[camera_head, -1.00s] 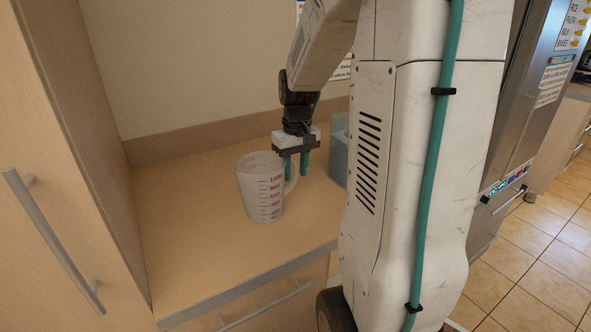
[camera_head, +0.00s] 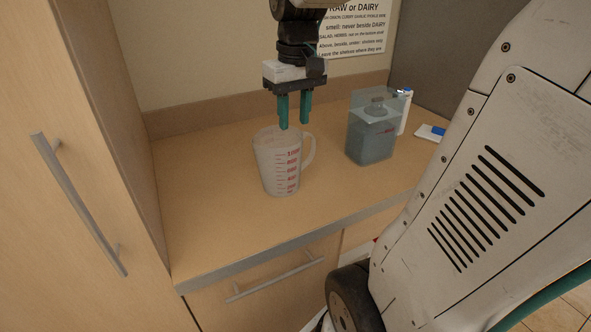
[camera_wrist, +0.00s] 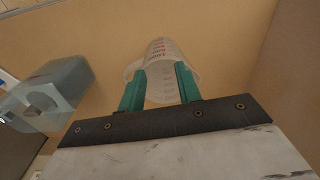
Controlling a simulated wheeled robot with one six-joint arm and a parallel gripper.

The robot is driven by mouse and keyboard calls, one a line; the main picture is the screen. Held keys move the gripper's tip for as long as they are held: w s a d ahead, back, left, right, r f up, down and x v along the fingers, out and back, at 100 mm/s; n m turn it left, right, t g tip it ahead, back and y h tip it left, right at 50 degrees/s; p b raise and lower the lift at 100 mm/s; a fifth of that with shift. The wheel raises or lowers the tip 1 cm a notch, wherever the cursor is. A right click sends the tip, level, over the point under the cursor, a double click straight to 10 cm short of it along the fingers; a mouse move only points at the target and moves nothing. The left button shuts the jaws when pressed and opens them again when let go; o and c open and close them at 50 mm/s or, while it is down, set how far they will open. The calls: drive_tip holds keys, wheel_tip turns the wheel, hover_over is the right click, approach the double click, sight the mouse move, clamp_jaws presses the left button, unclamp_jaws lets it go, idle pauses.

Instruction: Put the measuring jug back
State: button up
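The measuring jug (camera_head: 277,167) is translucent with red markings. It stands upright on the wooden counter (camera_head: 210,215), with its handle to the right. My gripper (camera_head: 294,125) points down just above the jug's rim and handle, its teal fingers apart with nothing held between them. In the wrist view, the jug (camera_wrist: 162,56) shows beyond my gripper (camera_wrist: 158,78), partly hidden by the fingers.
A blue-tinted clear container (camera_head: 371,137) stands to the jug's right. A white item with a blue part (camera_head: 431,132) lies farther right. A tall cabinet side bounds the left. Counter in front of the jug is clear.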

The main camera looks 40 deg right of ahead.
drive_tip(key=s+a+f+n, duration=0.1)
drive_tip(key=s+a+f, duration=0.1)
drive_tip(key=s+a, duration=0.4)
drive_tip(key=s+a+f+n, duration=0.1)
drive_tip(key=s+a+f, duration=0.1)
drive_tip(key=s+a, duration=0.5)
drive_tip(key=shift+f+t, duration=0.25)
drive_tip(key=shift+t, duration=0.15)
